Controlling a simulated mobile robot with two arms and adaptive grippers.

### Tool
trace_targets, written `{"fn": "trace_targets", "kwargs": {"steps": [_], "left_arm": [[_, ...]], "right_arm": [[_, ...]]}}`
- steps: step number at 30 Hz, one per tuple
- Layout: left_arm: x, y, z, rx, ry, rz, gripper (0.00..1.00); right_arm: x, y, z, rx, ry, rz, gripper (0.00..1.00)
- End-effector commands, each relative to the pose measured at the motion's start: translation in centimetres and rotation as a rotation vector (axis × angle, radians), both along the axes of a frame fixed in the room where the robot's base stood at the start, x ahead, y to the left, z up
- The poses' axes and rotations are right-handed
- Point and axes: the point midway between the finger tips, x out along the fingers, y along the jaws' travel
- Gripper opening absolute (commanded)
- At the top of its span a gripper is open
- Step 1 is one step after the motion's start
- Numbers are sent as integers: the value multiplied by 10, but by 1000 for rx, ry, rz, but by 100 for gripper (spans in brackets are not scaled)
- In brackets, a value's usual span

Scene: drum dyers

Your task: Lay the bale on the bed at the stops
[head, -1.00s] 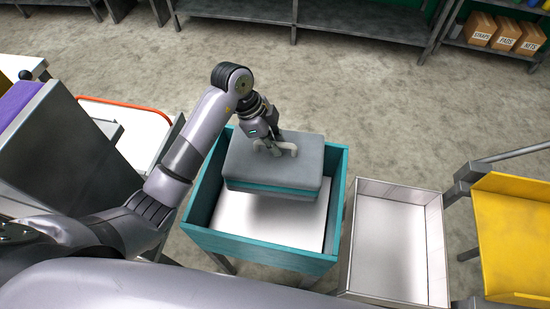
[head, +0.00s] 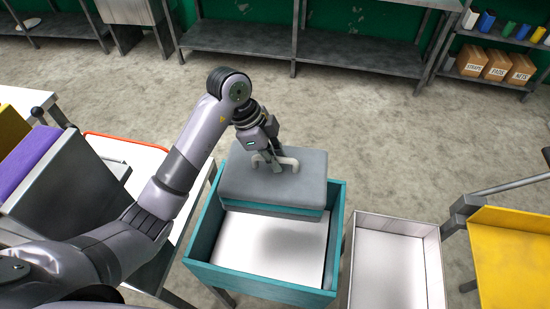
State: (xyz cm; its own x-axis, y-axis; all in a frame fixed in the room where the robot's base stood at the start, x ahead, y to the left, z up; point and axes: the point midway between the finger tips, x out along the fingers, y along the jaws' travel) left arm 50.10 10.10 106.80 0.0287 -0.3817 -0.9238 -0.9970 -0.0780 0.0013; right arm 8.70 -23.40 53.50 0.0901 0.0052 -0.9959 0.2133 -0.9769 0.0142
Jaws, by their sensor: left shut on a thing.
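The bale is a grey padded block (head: 236,187) with a teal band low on its side and a pale handle on top. My left gripper (head: 274,162) is shut on that handle, near the middle of the bale's top. The bale hangs level above the far part of a teal-walled crate (head: 196,246) and hides its far wall. A soft shadow falls on the crate's white floor. I cannot tell from this view which surface is the bed, and I make out no stops. My right gripper is not in view.
A white open tray (head: 436,262) stands right of the crate, then a yellow panel (head: 513,250) with a grey rail. A red-rimmed white table (head: 128,151) and a purple block (head: 25,160) are at left. Grey shelving (head: 330,65) lines the back; open floor lies before it.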

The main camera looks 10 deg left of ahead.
Motion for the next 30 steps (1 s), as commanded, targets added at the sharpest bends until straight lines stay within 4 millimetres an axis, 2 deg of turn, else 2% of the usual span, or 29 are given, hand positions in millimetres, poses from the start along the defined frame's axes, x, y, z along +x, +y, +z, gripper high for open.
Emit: {"fn": "trace_targets", "kwargs": {"steps": [1, 17, 25, 30], "left_arm": [[1, -1, 12, -3, -7, 0, 0], [1, 0, 54, -3, -7, 0, 0], [1, -1, 75, -4, -7, -1, 0], [1, -1, 80, -5, -6, -1, 0]], "right_arm": [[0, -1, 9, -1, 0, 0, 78], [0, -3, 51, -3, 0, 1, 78], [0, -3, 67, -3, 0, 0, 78], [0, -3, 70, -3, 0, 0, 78]]}}
